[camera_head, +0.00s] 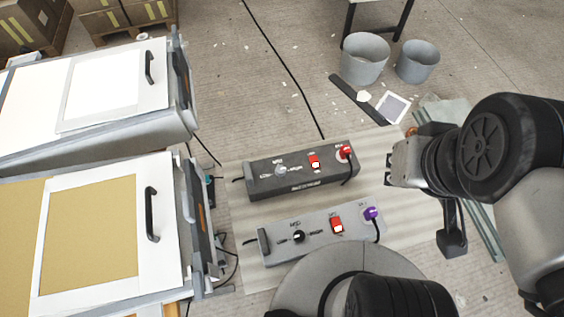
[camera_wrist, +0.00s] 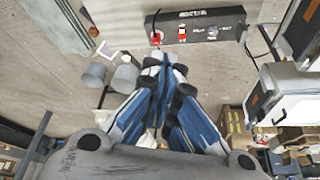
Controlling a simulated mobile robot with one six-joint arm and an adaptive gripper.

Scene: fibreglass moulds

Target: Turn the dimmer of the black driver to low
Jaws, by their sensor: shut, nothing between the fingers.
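The black driver (camera_head: 325,174) is a long dark box lying on a pale mat, with a dimmer knob (camera_head: 281,170), a red switch (camera_head: 314,161) and a red plug (camera_head: 346,152) on its top. The knob is light grey with small markings on both sides; I cannot tell which way it points. In the wrist view the black driver (camera_wrist: 222,19) appears turned round at the top, with its dimmer (camera_wrist: 213,32) to the right. My gripper (camera_wrist: 165,62) is shut and empty, apart from the driver. In the head view my arm comes in at the right, beyond the plug end.
A grey driver (camera_head: 273,223) with a black knob, red switch and purple plug lies nearer, in parallel. White-framed mould units (camera_head: 168,215) stand at left. Two grey buckets (camera_head: 365,60) stand behind. A black cable (camera_head: 281,62) crosses the floor. The mat (camera_head: 238,215) shows bare patches around the drivers.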

